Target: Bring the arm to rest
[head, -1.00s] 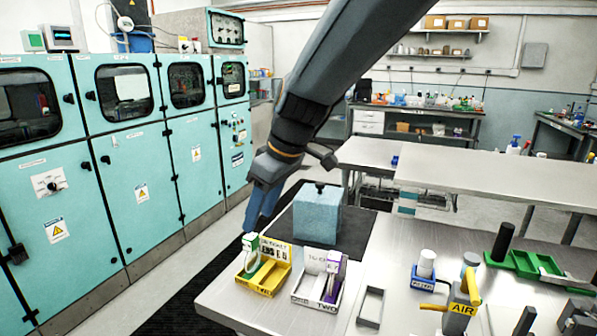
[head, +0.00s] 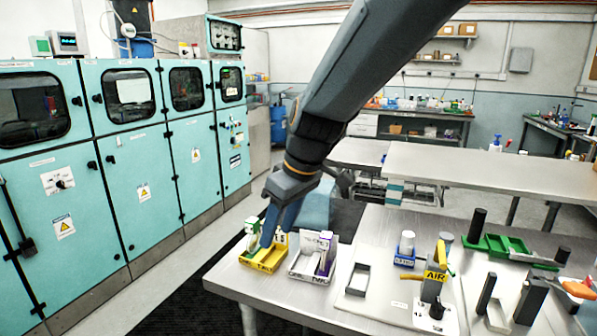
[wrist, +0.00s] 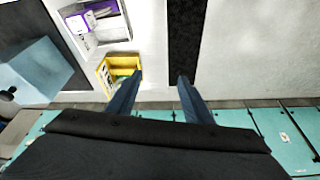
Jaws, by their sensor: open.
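My arm reaches down from the top of the head view. My gripper (head: 268,232) points down over the yellow bin (head: 266,262) at the table's left end. In the wrist view my gripper (wrist: 157,78) is open, with two dark blue fingers spread apart and nothing between them. The yellow bin (wrist: 106,78) lies beside the left finger in that view, and part of it is hidden behind the finger. I cannot tell whether the finger touches the bin. A green and white item (head: 252,226) stands at the bin's left side.
A white bin (head: 312,268) with a purple and white item stands right of the yellow bin. A light blue block (head: 318,208) is partly hidden behind my gripper. A grey frame (head: 357,279), a yellow AIR device (head: 436,275) and green trays (head: 512,247) stand farther right. Teal cabinets (head: 140,180) line the left.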

